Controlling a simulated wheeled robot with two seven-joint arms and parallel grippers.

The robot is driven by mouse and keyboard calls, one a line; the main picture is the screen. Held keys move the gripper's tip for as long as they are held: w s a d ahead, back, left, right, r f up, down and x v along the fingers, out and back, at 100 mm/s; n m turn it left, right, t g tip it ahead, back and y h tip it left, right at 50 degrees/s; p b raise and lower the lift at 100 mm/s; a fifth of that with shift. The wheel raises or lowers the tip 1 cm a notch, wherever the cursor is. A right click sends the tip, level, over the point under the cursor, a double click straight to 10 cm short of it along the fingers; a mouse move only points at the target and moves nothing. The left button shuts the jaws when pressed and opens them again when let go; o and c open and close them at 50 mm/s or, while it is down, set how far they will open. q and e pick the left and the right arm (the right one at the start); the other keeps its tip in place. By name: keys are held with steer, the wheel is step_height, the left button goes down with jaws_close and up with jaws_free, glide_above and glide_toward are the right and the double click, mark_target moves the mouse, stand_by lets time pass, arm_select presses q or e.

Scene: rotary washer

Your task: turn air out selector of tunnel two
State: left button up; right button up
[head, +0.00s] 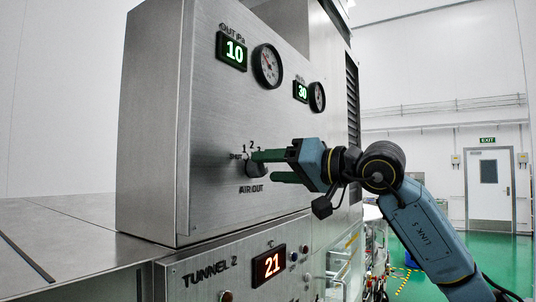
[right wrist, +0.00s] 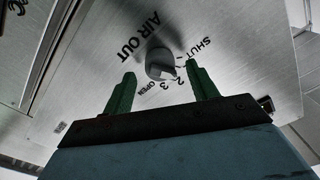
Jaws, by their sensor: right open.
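The air out selector (head: 250,168) is a small round knob on the front of the metal control box, above the TUNNEL 2 label (head: 210,272). Markings SHUT, 1, 2 and 3 show around it in the head view. My right gripper (head: 262,167) is open, its green fingers pointing at the knob and partly covering it. In the right wrist view the knob (right wrist: 160,65) sits beyond and between the two open fingertips (right wrist: 160,78), with its pointer near the numbers. Contact cannot be told. My left gripper is not in view.
Green displays reading 10 (head: 233,52) and 30 (head: 302,91) and two round gauges (head: 267,66) are above the knob. A red display reading 21 (head: 268,265) is below. A metal ledge (head: 60,245) extends at left. Green floor (head: 505,260) is open at right.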

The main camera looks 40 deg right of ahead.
steer(key=shift+x, duration=0.85)
steer(key=shift+c, duration=0.5)
steer(key=c, duration=0.9)
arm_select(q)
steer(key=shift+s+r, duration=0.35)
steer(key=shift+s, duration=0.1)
arm_select(e)
steer(key=shift+o, duration=0.2)
